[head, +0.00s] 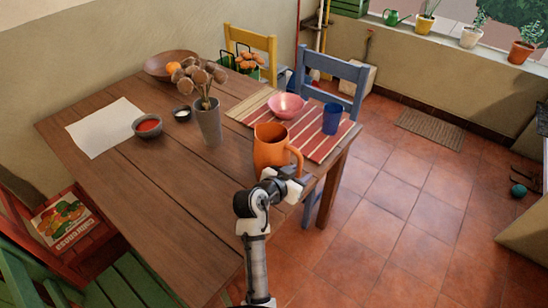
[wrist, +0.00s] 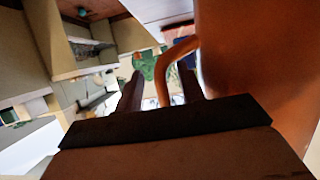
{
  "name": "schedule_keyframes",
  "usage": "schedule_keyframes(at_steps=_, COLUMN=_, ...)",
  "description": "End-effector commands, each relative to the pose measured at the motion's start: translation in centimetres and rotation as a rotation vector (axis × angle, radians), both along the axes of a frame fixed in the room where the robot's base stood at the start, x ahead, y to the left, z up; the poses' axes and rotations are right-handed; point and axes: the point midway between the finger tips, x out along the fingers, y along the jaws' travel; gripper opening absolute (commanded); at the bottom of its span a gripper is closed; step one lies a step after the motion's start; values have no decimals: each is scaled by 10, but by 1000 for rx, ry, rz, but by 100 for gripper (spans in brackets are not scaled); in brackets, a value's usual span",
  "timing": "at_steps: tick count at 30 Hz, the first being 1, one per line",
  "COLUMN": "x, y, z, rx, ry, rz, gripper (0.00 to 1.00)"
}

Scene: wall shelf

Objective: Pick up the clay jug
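The orange clay jug (head: 267,148) stands upright on the wooden table, near its right edge, with its handle on the right side. My gripper (head: 288,174) is at the handle side of the jug, low beside it. In the wrist view the jug's body (wrist: 255,60) fills the right side, and its curved handle (wrist: 163,72) passes between the two dark fingers of my gripper (wrist: 160,90). The fingers are apart, with gaps visible on both sides of the handle. My wrist hides the jug's lower right part in the head view.
A striped placemat (head: 325,146) with a pink bowl (head: 287,106) and blue cup (head: 332,118) lies behind the jug. A grey vase (head: 208,122) of dried flowers stands to its left. A blue chair (head: 330,75) is behind the table. The table's front is clear.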

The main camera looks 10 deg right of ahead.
Motion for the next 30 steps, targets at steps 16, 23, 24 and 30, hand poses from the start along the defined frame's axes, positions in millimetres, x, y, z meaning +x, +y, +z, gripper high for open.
schedule_keyframes(at_steps=16, x=3, y=-4, z=-3, rx=0, ry=0, rz=1, gripper=7)
schedule_keyframes(at_steps=23, x=3, y=-4, z=-3, rx=0, ry=0, rz=1, gripper=0)
schedule_keyframes(at_steps=24, x=3, y=-4, z=-3, rx=0, ry=0, rz=1, gripper=0)
schedule_keyframes(at_steps=30, x=3, y=-4, z=-2, rx=0, ry=0, rz=1, gripper=0)
